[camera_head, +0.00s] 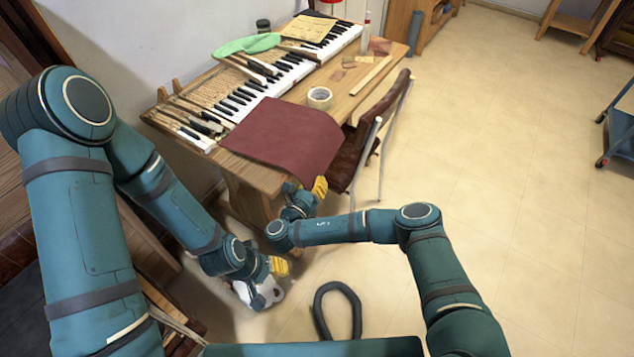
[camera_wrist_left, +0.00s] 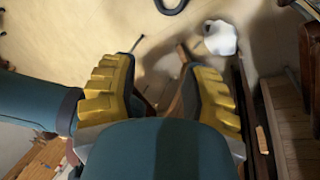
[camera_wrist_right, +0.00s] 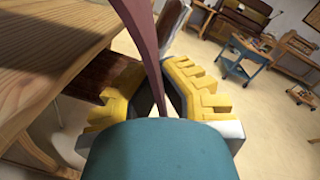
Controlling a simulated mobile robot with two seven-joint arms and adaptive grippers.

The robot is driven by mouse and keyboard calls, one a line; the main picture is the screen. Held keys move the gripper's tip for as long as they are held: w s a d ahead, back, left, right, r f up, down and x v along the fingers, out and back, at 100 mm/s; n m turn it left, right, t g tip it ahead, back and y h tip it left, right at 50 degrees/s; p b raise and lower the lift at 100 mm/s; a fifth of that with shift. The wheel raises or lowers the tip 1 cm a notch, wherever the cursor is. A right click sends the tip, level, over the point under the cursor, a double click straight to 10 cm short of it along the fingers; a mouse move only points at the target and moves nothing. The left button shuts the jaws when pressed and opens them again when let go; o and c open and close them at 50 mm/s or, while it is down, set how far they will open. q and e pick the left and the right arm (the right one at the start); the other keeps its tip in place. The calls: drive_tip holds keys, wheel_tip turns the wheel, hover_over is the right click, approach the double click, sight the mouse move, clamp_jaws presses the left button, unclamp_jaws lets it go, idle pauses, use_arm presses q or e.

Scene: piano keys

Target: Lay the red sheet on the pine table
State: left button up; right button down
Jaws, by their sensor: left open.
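The dark red sheet (camera_head: 282,138) lies over the front part of the pine table (camera_head: 365,78), and its near right part hangs past the front edge. My right gripper (camera_head: 316,188) is beside the table's front edge at the sheet's near corner. In the right wrist view the sheet (camera_wrist_right: 147,32) runs down between the fingers of my right gripper (camera_wrist_right: 154,72), which is shut on it. My left gripper (camera_head: 279,266) is open and empty, low in front of the table. Its spread fingers show in the left wrist view (camera_wrist_left: 160,75).
A keyboard (camera_head: 265,85), a tape roll (camera_head: 319,97) and a green cloth (camera_head: 246,44) are on the table. A brown chair (camera_head: 357,160) stands close to its right front. A white object (camera_head: 262,296) and a dark loop (camera_head: 337,292) lie on the floor.

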wheel_tip(320, 180, down, 11)
drive_tip(key=b, duration=0.9)
drive_tip(key=shift+f, duration=0.1)
drive_tip(key=c, duration=1.1)
unclamp_jaws()
drive_tip(key=shift+o, duration=0.2)
drive_tip(key=shift+f, duration=0.1)
